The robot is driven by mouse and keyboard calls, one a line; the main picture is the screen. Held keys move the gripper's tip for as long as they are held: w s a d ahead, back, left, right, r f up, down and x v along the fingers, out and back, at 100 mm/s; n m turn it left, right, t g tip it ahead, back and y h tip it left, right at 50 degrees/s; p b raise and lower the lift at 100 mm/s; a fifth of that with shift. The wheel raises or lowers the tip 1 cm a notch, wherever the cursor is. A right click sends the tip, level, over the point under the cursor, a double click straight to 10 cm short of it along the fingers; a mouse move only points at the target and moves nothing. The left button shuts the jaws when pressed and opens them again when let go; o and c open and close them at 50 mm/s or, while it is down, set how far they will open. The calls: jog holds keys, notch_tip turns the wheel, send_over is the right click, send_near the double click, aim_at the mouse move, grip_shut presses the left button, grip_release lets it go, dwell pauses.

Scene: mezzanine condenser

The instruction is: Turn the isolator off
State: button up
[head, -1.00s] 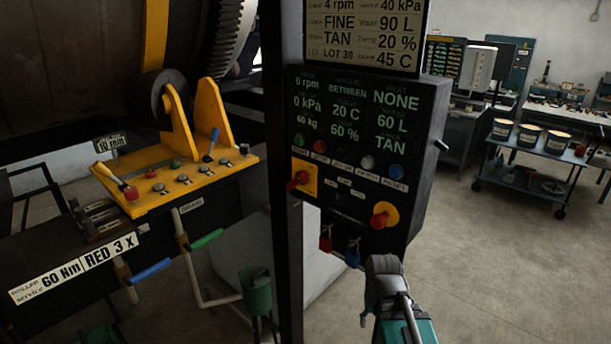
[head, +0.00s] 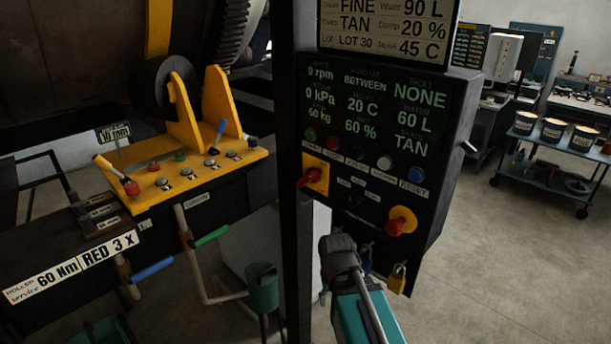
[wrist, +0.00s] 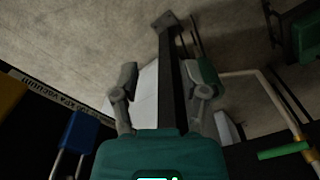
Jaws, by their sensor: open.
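The control panel (head: 440,150) stands on a dark post (head: 297,120). The isolator (head: 313,175) is a red handle on a yellow square plate at the panel's lower left. Its handle points sideways, tilted down to the left. My gripper (head: 337,248) is below the isolator, in front of the panel's lower edge, apart from the handle. In the wrist view my gripper (wrist: 165,90) is open and empty, its fingers on either side of the dark post in the picture. The isolator is not seen in the wrist view.
A red mushroom button (head: 401,222) on yellow is right of the isolator. A yellow console (head: 180,180) with levers stands left. A trolley (head: 545,170) stands at the right; floor between is clear.

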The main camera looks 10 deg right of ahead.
jog(key=shift+w+a, duration=0.1)
jog(key=shift+o, duration=0.8)
jog(key=w+a+r+n+t+h+p, duration=0.1)
jog(key=w+r+n+t+h, duration=0.1)
jog(key=w+r+n+h, duration=0.3)
jog(key=w+r+n+t+h, duration=0.2)
jog(key=w+n+h, duration=0.15)
jog(key=w, duration=0.45)
jog(key=w+a+r+n+t+h, duration=0.6)
jog(key=w+a+r+n, duration=0.2)
jog(key=r, duration=0.5)
jog(key=a, duration=0.2)
jog(key=shift+a+r+t+p, duration=0.25)
jog(key=shift+a+t+p, duration=0.05)
jog(key=shift+a+p, duration=0.1)
